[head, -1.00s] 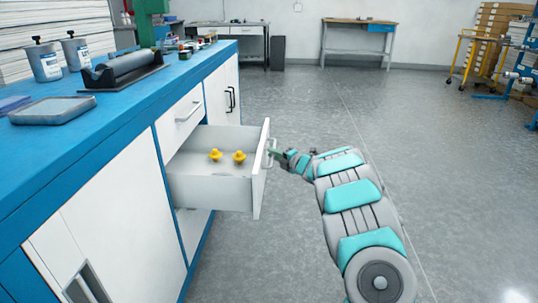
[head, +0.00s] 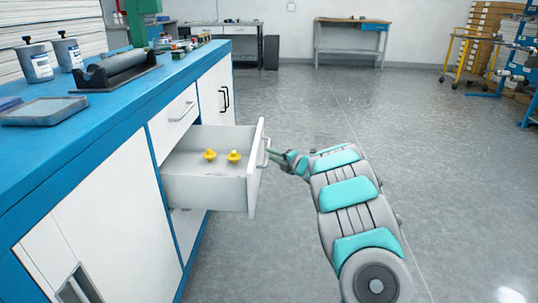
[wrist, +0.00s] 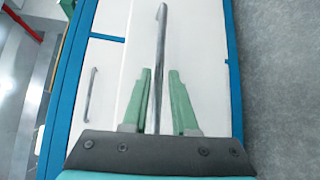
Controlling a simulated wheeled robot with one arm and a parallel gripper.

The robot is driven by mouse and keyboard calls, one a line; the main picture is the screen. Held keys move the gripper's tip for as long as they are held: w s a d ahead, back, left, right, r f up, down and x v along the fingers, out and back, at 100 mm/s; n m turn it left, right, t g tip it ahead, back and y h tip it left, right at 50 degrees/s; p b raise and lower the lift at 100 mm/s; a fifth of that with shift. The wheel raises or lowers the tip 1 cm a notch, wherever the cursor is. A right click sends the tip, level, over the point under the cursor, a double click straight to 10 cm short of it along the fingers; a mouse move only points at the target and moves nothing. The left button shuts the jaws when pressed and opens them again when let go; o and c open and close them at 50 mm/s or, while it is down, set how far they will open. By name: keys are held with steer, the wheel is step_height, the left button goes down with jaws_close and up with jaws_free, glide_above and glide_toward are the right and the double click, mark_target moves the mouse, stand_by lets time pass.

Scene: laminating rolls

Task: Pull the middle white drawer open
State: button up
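The middle white drawer (head: 208,189) of the blue-and-white workbench stands well out of its opening in the head view. Two small yellow objects (head: 234,157) sit inside it. Its metal bar handle (head: 267,153) is on the front panel, and in the wrist view the bar (wrist: 160,30) runs upright. My gripper (head: 271,151) is at this handle. In the wrist view its two green fingers (wrist: 159,72) stand apart, one on each side of the bar, with a visible gap on both sides. How deep the bar sits between them is unclear.
The blue worktop (head: 110,107) carries two cans, a black roller stand (head: 118,70) and a grey tray (head: 45,111). A closed drawer (head: 176,115) is above the open one. The grey floor (head: 330,110) to the right is clear.

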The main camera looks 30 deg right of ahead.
steer(key=shift+v, duration=2.7)
steer(key=shift+w+d+r, duration=0.1)
steer(key=shift+r, duration=0.05)
